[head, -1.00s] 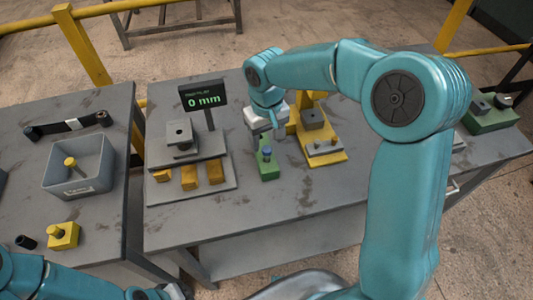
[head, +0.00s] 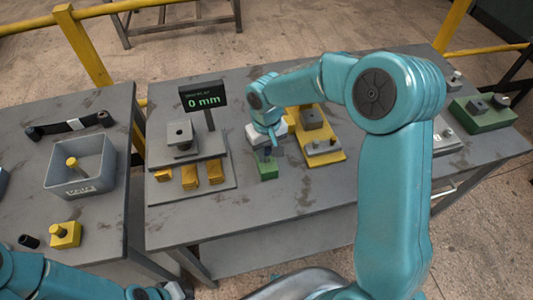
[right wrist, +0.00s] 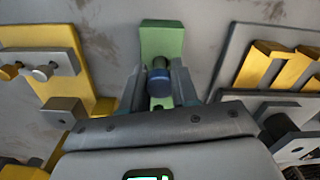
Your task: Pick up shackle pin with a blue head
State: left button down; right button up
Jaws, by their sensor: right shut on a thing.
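The shackle pin with a blue head (right wrist: 159,80) stands in a green block (right wrist: 161,40). The green block also shows in the head view (head: 267,171), on the middle table. My right gripper (head: 267,150) is lowered over the block. In the right wrist view its fingers (right wrist: 158,92) are shut on the pin, one at each side of the head. The pin's lower part is hidden. The gripper mostly covers the pin in the head view. My left gripper (head: 158,293) is only partly in view at the bottom edge, with its fingers not clear.
A yellow fixture (head: 322,150) stands close to the right of the green block. A grey plate (head: 218,183) with several orange blocks and a "0 mm" display (head: 203,98) are at the left. A grey bin (head: 105,182) with a yellow-headed pin is on the left table.

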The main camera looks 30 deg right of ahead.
jog(key=shift+r, duration=0.1)
jog(key=shift+w+r, duration=0.1)
jog(key=shift+r, duration=0.15)
notch_tip(320, 180, up, 19)
